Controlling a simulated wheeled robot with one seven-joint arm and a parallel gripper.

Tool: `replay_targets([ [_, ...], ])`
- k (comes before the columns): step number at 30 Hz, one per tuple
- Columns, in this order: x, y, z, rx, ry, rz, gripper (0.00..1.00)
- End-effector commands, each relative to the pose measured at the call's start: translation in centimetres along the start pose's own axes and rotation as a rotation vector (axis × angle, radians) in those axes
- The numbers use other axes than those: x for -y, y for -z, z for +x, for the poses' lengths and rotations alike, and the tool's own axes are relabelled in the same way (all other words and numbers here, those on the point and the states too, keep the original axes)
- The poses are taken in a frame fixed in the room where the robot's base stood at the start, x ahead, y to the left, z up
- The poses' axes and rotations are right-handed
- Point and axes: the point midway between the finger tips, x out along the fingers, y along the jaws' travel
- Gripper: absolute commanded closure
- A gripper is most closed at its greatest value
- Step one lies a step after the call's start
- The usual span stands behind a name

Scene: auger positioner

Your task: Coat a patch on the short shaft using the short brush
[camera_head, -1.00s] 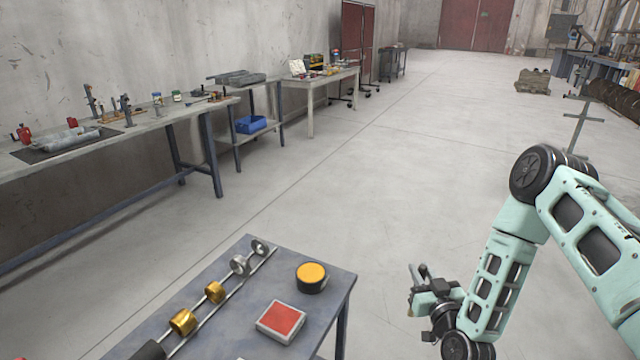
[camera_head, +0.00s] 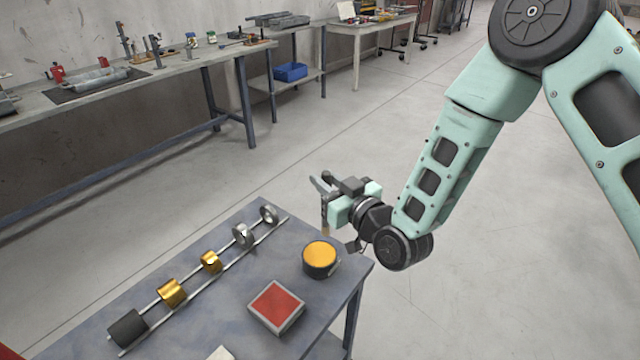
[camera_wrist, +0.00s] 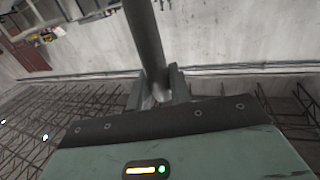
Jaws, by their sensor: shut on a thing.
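My gripper (camera_head: 330,200) is shut on a brush, whose grey handle (camera_wrist: 146,40) shows between the fingers in the wrist view. In the head view its tan tip (camera_head: 325,228) points down, above the yellow-topped round pot (camera_head: 320,258) and apart from it. On the small table (camera_head: 215,325), a black cylinder (camera_head: 127,328), a larger gold one (camera_head: 172,292), a smaller gold one (camera_head: 210,262) and two silver rings (camera_head: 243,235) lie along two rails. A grey cylindrical piece (camera_head: 98,82) lies on the back bench. I cannot tell which piece is the short shaft.
A red-topped square box (camera_head: 276,304) sits near the small table's front right edge. A long workbench (camera_head: 190,60) with tools runs along the wall. A blue bin (camera_head: 290,72) sits on a lower shelf. The floor between is clear.

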Motion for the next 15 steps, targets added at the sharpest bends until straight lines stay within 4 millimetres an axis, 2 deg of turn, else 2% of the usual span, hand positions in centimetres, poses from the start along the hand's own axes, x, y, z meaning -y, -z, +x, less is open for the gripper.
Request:
replay_targets([
  [3, 1.3, 0.4, 0.3, 0.0, 0.023, 0.0, 1.0],
  [7, 1.5, 0.2, 0.4, 0.001, 0.027, 0.001, 1.0],
  [15, 1.5, -2.0, 0.4, 0.001, 0.026, 0.002, 1.0],
])
